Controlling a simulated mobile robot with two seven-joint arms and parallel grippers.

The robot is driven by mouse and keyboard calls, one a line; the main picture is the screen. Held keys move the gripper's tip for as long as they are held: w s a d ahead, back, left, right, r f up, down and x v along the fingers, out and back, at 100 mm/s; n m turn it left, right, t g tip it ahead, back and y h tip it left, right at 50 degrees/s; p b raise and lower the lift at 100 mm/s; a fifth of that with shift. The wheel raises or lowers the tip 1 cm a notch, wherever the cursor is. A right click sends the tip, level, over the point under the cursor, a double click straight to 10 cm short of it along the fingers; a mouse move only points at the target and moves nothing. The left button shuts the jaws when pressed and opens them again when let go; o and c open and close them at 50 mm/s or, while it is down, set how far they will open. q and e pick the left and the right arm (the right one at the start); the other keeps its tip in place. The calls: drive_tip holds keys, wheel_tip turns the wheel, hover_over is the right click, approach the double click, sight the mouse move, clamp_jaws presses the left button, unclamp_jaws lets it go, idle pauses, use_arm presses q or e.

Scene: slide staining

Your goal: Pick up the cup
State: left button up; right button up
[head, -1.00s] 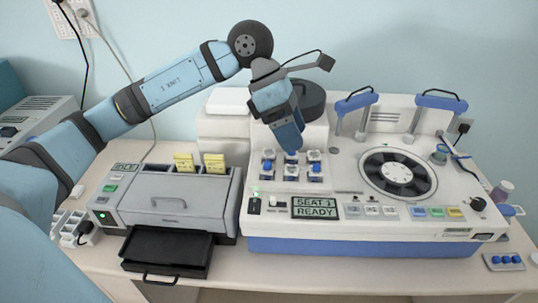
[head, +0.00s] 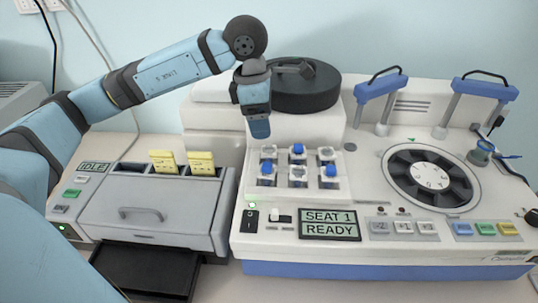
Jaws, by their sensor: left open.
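Several small clear cups, some with blue tops, stand in two rows in a white rack on the machine; one is the front-left cup (head: 266,170), another the back-middle cup (head: 298,150). I cannot tell which cup the task means. My left gripper (head: 260,133) points down just above and behind the rack's back-left corner. It is open, with nothing visible in it; its fingers overlap in this view. My right gripper is not in view.
The white machine (head: 300,255) has a display (head: 330,224) reading SEAT 1 READY. A black round housing (head: 305,92) rises behind the rack. Two blue-topped handles stand at the back right. A grey unit (head: 145,214) with yellow tabs and a black tray is at left.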

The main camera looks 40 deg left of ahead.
sight(269, 147)
use_arm(q)
drive_tip(key=f, duration=0.3)
drive_tip(key=shift+w+d, duration=0.15)
drive_tip(key=shift+w, duration=0.1)
drive_tip(key=shift+w+d+f+p, duration=0.1)
drive_tip(key=shift+f+p, duration=0.2)
drive_tip(key=shift+f, duration=0.55)
drive_tip(key=shift+w+d+f+p, duration=0.15)
drive_tip(key=shift+f+p, duration=0.1)
drive_tip(key=shift+f, duration=0.65)
drive_tip(key=shift+w+d+f+p, duration=0.1)
drive_tip(key=shift+f+p, duration=0.2)
drive_tip(key=shift+f, duration=0.55)
drive_tip(key=c, duration=1)
